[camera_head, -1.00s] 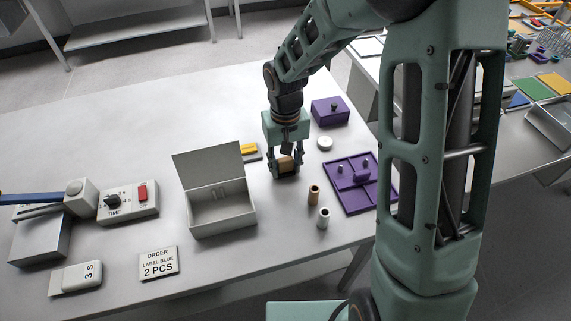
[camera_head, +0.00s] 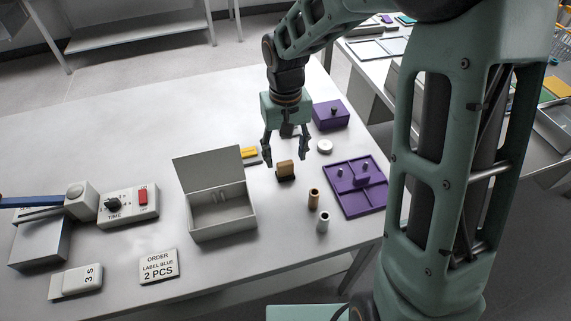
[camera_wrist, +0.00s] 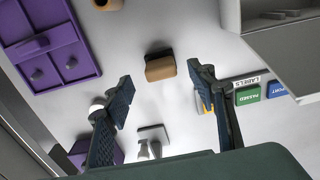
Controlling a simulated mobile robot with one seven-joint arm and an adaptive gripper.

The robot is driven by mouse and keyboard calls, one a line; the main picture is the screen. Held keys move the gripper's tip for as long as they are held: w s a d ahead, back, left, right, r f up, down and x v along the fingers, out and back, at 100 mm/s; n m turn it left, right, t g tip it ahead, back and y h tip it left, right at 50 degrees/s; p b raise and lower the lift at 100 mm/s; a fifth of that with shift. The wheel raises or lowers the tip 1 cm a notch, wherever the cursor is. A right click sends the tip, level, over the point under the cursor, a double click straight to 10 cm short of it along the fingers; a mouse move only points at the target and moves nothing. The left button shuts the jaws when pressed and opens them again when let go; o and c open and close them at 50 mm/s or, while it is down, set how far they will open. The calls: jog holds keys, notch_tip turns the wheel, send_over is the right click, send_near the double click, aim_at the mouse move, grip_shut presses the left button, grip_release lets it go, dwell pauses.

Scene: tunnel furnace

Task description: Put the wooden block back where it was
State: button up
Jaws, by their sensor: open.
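The wooden block (camera_head: 286,167) stands on the white table with a dark base under it. It sits between the open grey box and the purple tray. In the wrist view the block (camera_wrist: 160,68) shows ahead of the fingers, centred between them and apart from both. My gripper (camera_head: 283,160) is open and empty, just behind and above the block. In the wrist view both fingers of my gripper (camera_wrist: 158,95) are spread wide with nothing between them.
An open grey box (camera_head: 222,214) stands left of the block. A purple tray (camera_head: 356,187) lies right. Two small cylinders (camera_head: 314,197) (camera_head: 323,221) stand in front. A purple box (camera_head: 331,114), white disc (camera_head: 325,146) and yellow-topped stamp (camera_head: 250,155) are near the gripper.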

aim_at(286, 164)
notch_tip(286, 164, up, 6)
dwell(0.6)
